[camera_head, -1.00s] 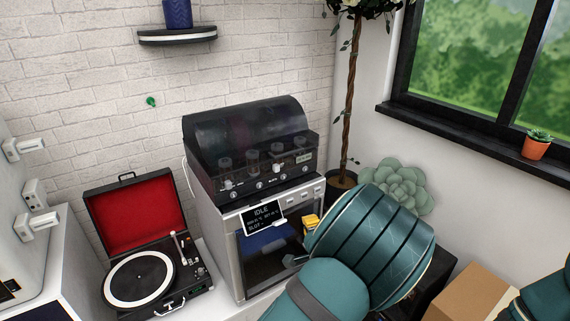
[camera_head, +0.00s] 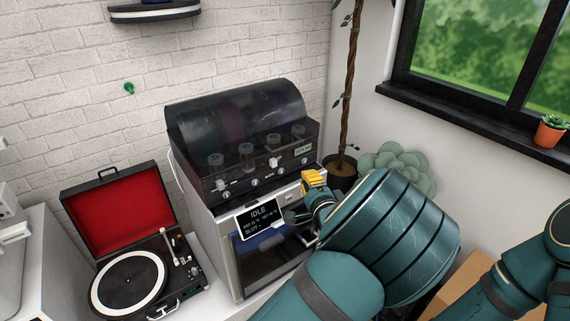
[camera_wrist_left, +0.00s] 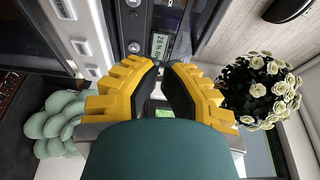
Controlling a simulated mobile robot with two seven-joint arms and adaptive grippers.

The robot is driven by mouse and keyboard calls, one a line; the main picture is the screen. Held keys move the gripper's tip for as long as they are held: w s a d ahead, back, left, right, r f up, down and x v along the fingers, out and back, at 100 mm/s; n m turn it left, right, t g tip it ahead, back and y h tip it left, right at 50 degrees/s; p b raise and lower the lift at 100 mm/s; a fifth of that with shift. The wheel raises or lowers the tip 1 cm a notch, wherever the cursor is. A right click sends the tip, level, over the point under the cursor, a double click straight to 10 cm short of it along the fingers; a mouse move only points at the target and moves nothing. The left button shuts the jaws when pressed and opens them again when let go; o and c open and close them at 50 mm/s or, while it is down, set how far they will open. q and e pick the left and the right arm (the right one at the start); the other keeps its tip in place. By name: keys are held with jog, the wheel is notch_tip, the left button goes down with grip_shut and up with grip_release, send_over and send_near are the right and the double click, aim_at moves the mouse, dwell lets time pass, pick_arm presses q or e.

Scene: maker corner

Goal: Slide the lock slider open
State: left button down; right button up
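The machine (camera_head: 243,130) stands by the brick wall, with a smoky clear lid over a front panel. I cannot clearly pick out the lock slider; small pale controls sit on the front strip (camera_head: 291,197) below the lid. My left gripper (camera_head: 300,198), with yellow fingers, is at the right end of that strip, close to it; contact cannot be told. In the left wrist view its fingers (camera_wrist_left: 162,70) point at the front panel (camera_wrist_left: 150,22), with a narrow gap and nothing seen held between them. My forearm hides the machine's lower right. My right gripper is out of view.
A tilted display reading IDLE (camera_head: 259,218) sticks out at the front, left of my gripper. An open red-lined turntable (camera_head: 128,280) stands to the left. A potted plant (camera_head: 342,170) and pale succulent (camera_head: 398,165) are close on the right. A cardboard box (camera_head: 465,285) is at lower right.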

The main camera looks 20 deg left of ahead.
aim_at(291, 155)
pick_arm(q)
jog(key=shift+a, duration=0.1)
jog(key=b+x, duration=0.1)
jog(key=x, duration=0.9)
jog(key=shift+b, duration=0.4)
jog(key=shift+s+a, duration=0.2)
jog(key=shift+s+a+b, duration=0.45)
jog(key=shift+s+a, duration=0.5)
jog(key=shift+s, duration=0.35)
jog(key=shift+s, duration=0.1)
